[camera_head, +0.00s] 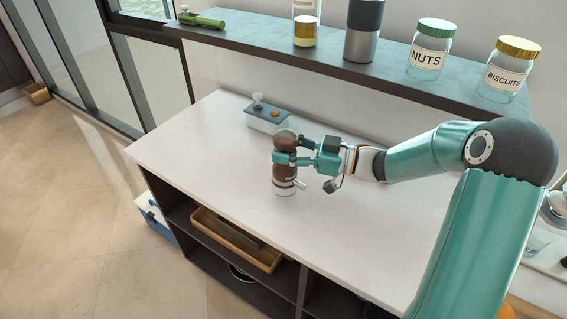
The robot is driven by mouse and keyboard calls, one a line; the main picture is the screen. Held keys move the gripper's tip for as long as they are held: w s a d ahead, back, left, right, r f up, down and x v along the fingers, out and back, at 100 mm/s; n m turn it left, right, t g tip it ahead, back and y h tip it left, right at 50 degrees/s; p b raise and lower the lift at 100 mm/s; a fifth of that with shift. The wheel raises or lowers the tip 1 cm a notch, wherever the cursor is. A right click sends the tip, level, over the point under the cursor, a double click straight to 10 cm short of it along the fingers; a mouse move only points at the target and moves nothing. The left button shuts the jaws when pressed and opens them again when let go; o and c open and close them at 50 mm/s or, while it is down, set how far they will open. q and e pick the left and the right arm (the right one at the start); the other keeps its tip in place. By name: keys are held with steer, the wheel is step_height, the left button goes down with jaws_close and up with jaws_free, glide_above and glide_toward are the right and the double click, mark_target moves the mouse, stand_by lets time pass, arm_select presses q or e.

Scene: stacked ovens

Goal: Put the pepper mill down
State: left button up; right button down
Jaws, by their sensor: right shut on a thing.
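The pepper mill (284,183) is brown with a rounded top and a pale lower part, and it stands roughly upright over the white counter (215,148). My right gripper (285,159) is shut around its upper part, with the arm coming in from the right. The mill's base is at or very close to the counter top; I cannot tell whether it touches. My left gripper is not in view.
A small grey box with a knob (267,117) stands behind the mill. A dark shelf (270,48) above holds a nuts jar (428,58), a biscuits jar (506,78) and other containers. A wooden tray (237,240) sits below the counter. The counter's left part is clear.

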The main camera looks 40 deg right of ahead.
step_height(320, 180, down, 4)
stand_by(0.4)
steer(key=shift+f, duration=0.15)
steer(key=shift+c, duration=2.2)
jaws_free()
steer(key=shift+s, duration=0.1)
steer(key=b+v, duration=0.2)
steer(key=v, duration=1)
